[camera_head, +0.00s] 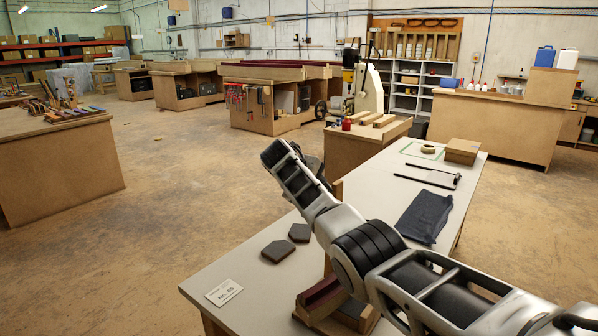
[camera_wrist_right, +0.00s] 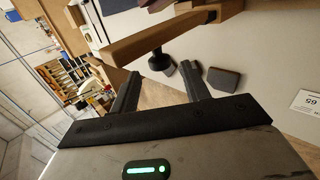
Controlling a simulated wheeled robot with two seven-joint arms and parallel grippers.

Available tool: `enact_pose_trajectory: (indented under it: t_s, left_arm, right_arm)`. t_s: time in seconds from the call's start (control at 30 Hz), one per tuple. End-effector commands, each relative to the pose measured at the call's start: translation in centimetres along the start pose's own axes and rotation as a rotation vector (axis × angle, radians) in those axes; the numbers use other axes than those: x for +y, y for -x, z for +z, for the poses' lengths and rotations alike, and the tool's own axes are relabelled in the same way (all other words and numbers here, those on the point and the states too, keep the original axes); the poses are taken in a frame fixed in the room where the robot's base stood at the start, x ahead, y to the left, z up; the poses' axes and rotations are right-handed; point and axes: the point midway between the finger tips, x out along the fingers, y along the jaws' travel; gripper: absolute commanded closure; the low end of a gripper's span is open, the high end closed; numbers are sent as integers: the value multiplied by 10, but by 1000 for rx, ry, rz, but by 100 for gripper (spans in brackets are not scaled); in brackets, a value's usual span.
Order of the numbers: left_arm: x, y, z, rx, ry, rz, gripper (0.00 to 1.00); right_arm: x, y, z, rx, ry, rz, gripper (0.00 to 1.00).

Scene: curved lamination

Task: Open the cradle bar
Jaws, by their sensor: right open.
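The cradle bar, which I take to be the long wooden bar (camera_wrist_right: 135,42), crosses the upper part of the right wrist view at a slant. A black knob (camera_wrist_right: 160,60) sits just below it. My right gripper (camera_wrist_right: 160,82) is open and empty, its two dark fingers pointing toward the bar, with the knob between and beyond the fingertips. I cannot tell whether anything touches. In the head view a wooden cradle with a dark red piece (camera_head: 321,294) shows low on the bench, partly hidden by my right arm. My left gripper is not in view.
The pale bench (camera_head: 240,262) carries two dark blocks (camera_head: 278,250), a label card (camera_head: 223,292), a dark cloth (camera_head: 425,216), a black tool (camera_head: 428,181), a tape roll (camera_head: 428,149) and a cardboard box (camera_head: 462,151). The floor left of the bench is clear.

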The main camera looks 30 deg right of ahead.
Motion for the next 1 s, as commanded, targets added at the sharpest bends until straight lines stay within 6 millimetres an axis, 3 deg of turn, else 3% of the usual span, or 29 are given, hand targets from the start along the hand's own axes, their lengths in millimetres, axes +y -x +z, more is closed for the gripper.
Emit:
enact_pose_trajectory:
  t_s: [0.3,0.5,0.7,1.0]
  left_arm:
    - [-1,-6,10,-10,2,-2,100]
    - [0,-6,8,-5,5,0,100]
    - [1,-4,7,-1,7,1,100]
    - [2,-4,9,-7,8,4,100]
  right_arm:
    - [-2,74,-1,5,0,1,53]
    - [-1,106,0,2,1,1,53]
    - [-1,118,0,1,1,2,53]
    - [0,118,0,1,1,1,53]
